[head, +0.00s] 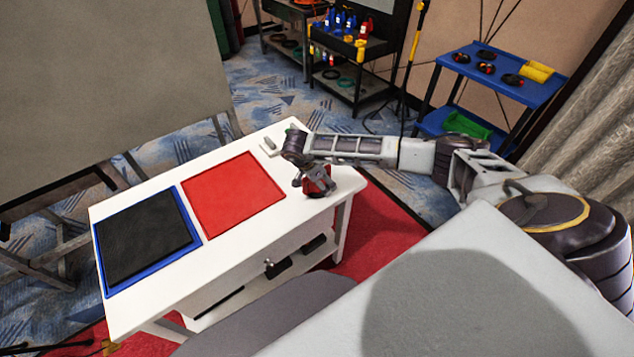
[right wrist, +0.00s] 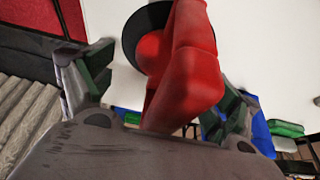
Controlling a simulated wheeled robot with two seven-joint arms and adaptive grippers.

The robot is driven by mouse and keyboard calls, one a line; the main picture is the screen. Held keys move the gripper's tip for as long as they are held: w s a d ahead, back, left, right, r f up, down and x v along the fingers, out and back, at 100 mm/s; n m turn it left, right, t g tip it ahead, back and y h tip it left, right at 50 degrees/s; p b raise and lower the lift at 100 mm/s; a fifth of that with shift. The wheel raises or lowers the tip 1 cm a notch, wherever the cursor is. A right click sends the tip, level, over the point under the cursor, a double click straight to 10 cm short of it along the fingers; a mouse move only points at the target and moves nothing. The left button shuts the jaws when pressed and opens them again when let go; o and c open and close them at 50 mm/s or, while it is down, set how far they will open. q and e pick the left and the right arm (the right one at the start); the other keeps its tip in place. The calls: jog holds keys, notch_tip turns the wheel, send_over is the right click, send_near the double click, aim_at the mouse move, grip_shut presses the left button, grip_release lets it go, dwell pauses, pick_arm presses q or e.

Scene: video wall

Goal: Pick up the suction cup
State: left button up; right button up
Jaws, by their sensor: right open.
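The suction cup (head: 318,182) has a red body and stands on the white table near its right end, partly hidden by my right gripper (head: 312,184). In the right wrist view the suction cup (right wrist: 185,65) shows a red handle and a black round rim, with the white tabletop behind it. My right gripper (right wrist: 155,100) is open, with one finger on each side of the red handle. I cannot tell whether the fingers touch it. My left gripper is not in view.
On the white table (head: 220,255) lie a red square panel (head: 232,194) and a black panel with a blue edge (head: 145,238). A shelf (head: 350,45) with bottles stands at the back.

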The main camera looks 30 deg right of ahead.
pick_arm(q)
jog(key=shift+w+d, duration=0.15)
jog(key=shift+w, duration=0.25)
pick_arm(e)
jog(key=c, duration=1.2)
jog(key=shift+c, duration=0.6)
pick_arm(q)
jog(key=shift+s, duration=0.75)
